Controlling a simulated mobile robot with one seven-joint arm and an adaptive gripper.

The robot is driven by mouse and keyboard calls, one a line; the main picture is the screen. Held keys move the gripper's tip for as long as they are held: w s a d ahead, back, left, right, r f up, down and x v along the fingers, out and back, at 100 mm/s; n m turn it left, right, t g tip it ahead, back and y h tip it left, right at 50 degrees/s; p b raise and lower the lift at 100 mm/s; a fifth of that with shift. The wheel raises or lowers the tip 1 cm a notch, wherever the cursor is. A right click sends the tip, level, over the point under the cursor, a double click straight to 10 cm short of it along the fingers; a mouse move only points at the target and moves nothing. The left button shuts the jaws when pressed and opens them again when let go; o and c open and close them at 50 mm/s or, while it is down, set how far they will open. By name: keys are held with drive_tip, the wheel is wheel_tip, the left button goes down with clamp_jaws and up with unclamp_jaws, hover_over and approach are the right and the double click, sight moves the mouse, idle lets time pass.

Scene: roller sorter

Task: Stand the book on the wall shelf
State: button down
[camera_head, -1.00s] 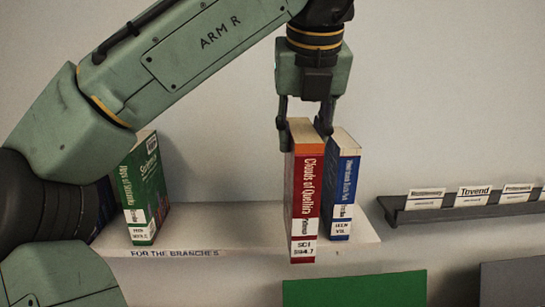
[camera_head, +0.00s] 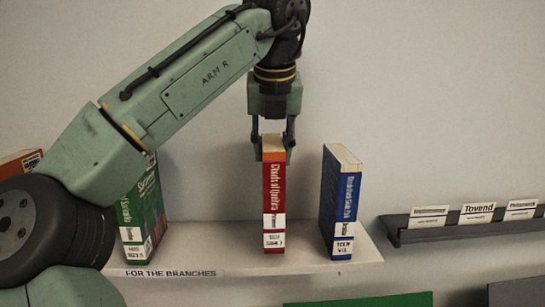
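A thick red book (camera_head: 274,195) with an orange top band and white labels is upright in the middle of the white wall shelf (camera_head: 305,256). Its lower end overlaps the shelf top near the front; I cannot tell whether it touches. My gripper (camera_head: 273,146) points down from above, with one finger on each side of the book's top end, shut on it. A blue book (camera_head: 341,200) stands on the shelf to the right, with a clear gap. A green book (camera_head: 143,215) stands to the left, partly hidden by my arm.
A dark ledge (camera_head: 460,222) with several small name cards is on the wall at the right. Part of an orange object (camera_head: 20,163) shows at the far left behind my arm. Green (camera_head: 360,300) and grey (camera_head: 516,292) panels are below.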

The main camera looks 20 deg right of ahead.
drive_tip(key=shift+f, duration=1.15)
drive_tip(key=c, duration=1.2)
unclamp_jaws()
